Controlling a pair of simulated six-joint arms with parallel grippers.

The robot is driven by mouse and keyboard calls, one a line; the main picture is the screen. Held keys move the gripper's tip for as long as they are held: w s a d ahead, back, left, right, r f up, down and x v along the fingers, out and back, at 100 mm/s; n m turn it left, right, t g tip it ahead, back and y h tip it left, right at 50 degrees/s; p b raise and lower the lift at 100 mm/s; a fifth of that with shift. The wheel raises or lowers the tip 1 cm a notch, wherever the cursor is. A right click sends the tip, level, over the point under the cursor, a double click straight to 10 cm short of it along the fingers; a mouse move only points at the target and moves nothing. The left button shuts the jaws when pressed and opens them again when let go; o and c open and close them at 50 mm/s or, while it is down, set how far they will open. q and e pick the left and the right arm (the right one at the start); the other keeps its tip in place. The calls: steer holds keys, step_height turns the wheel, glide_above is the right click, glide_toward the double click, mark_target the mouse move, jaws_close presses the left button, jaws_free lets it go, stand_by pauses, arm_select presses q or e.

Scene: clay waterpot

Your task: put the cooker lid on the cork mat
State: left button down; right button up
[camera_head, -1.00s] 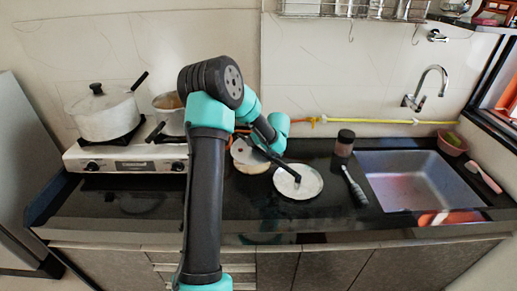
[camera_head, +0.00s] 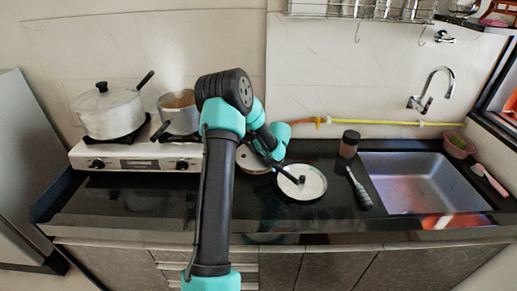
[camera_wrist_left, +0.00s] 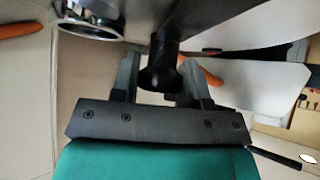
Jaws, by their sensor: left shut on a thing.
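The cooker lid (camera_head: 313,189), a pale metal disc with a black knob, is over the dark counter in front of the wall. I cannot tell whether it rests there or hangs just above. My left gripper (camera_head: 299,180) comes down to its knob from the upper left. In the left wrist view the gripper (camera_wrist_left: 160,82) is shut on the black knob (camera_wrist_left: 163,48), with the shiny lid (camera_wrist_left: 215,16) beyond. A round, tan-edged thing (camera_head: 250,166), possibly the cork mat, lies left of the lid, partly hidden by my arm. My right gripper is out of view.
A stove (camera_head: 135,157) carries a lidded pot (camera_head: 108,112) and a pan (camera_head: 180,114) at left. A dark-lidded jar (camera_head: 349,147) and a dark-handled tool (camera_head: 359,187) lie right of the lid, before the sink (camera_head: 425,183). The front left counter is clear.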

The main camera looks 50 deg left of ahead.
arm_select(q)
steer(key=shift+s+a+f, duration=0.1)
steer(key=shift+a+f, duration=0.2)
steer(key=shift+f, duration=0.25)
steer(key=shift+w+a+f, duration=0.1)
steer(key=shift+w+a, duration=0.05)
steer(key=shift+w, duration=0.15)
steer(key=shift+f, duration=0.65)
steer(key=c, duration=0.6)
jaws_free()
steer(key=shift+c, duration=0.2)
